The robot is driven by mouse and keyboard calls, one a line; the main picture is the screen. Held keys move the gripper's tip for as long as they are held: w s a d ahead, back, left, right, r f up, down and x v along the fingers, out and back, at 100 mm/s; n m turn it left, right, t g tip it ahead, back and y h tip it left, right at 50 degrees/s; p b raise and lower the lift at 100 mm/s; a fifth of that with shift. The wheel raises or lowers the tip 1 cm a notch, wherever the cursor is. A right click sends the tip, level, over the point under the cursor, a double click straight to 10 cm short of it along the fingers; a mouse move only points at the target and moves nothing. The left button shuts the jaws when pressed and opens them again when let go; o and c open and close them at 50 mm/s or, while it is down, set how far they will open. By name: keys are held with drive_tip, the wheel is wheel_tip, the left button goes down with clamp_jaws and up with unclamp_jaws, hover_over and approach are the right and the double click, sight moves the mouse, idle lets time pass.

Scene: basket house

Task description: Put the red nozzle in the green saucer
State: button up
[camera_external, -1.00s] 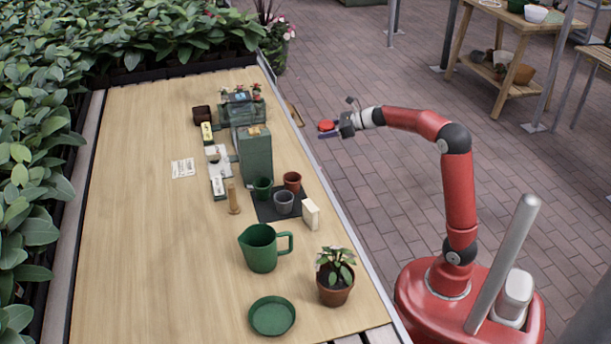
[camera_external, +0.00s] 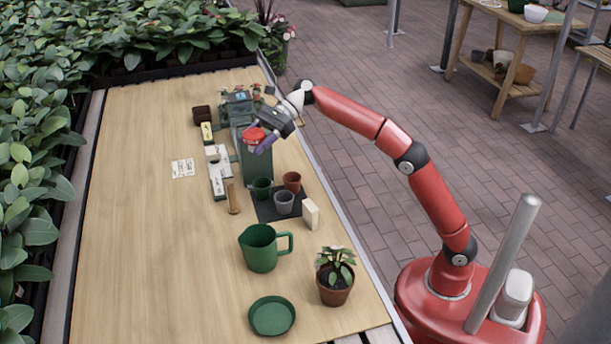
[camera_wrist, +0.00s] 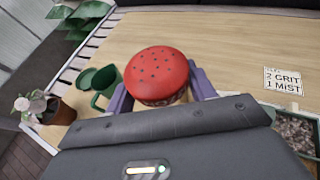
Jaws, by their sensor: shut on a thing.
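The red nozzle (camera_external: 254,135) is round, with a domed top dotted with small dark holes. In the wrist view the nozzle (camera_wrist: 157,74) sits between the two purple fingers of my gripper (camera_wrist: 160,95), which is shut on it. In the external view my gripper (camera_external: 262,142) holds it in the air, in front of the green box-shaped can in the picture. The green saucer (camera_external: 272,317) lies empty at the near end of the table. In the wrist view the saucer (camera_wrist: 84,77) shows at the left, partly behind the green jug.
A green jug (camera_external: 258,250) and a potted plant (camera_external: 335,278) stand near the saucer. Small pots (camera_external: 284,204) stand on a dark mat, with a cream block (camera_external: 311,214) beside it. The left half of the table (camera_external: 140,250) is mostly clear.

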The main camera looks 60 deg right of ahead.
drive_tip(key=s+a+n+g, duration=0.2)
drive_tip(key=s+a, duration=0.1)
drive_tip(key=a, duration=0.4)
drive_tip(key=s+a+n+g, duration=0.1)
drive_tip(key=s+a, duration=0.2)
drive_tip(key=a, duration=0.4)
drive_tip(key=n+g+b, duration=0.4)
drive_tip(key=g, duration=0.2)
hover_over(275, 329)
wheel_tip(275, 329, down, 18)
drive_tip(key=shift+f, duration=0.55)
drive_tip(key=o, duration=1)
drive_tip(key=shift+o, duration=0.2)
